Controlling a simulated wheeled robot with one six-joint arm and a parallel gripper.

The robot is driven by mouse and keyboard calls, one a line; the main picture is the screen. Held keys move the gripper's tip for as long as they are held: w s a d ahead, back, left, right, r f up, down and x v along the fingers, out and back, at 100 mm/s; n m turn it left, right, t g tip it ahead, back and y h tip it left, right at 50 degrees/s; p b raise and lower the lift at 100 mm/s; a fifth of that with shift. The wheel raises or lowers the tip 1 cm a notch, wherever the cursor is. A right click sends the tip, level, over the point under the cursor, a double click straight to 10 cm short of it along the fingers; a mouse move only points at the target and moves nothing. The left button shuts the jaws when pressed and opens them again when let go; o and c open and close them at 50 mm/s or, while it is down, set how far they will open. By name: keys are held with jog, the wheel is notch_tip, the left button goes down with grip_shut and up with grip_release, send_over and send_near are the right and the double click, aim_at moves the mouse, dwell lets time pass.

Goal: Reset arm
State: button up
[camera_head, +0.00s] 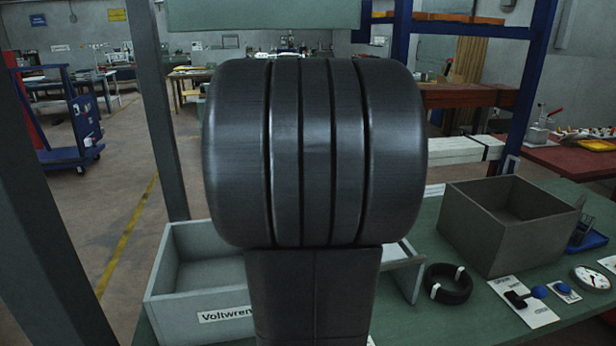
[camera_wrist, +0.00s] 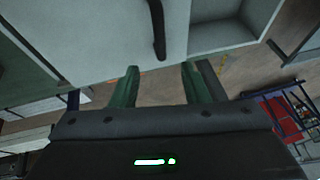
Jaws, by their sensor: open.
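My gripper (camera_wrist: 160,72) shows in the wrist view as two green fingers spread apart, with nothing between them. The fingertips reach toward a pale grey panel with a dark bar-shaped handle (camera_wrist: 157,28) on it. I cannot tell whether they touch the panel. In the head view my own dark arm link fills the middle, so the gripper is hidden there.
A light grey box labelled "Voltwren" (camera_head: 196,305) stands on the green bench, partly behind my arm. A grey open box (camera_head: 485,245), a black coil (camera_head: 449,285), a white card (camera_head: 530,312) and a dial gauge (camera_head: 591,278) lie right. A dark post (camera_head: 157,110) stands left.

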jog(key=p+x, duration=0.1)
jog(key=x, duration=1.3)
jog(key=shift+s+r, duration=0.1)
jog(key=shift+r, duration=0.05)
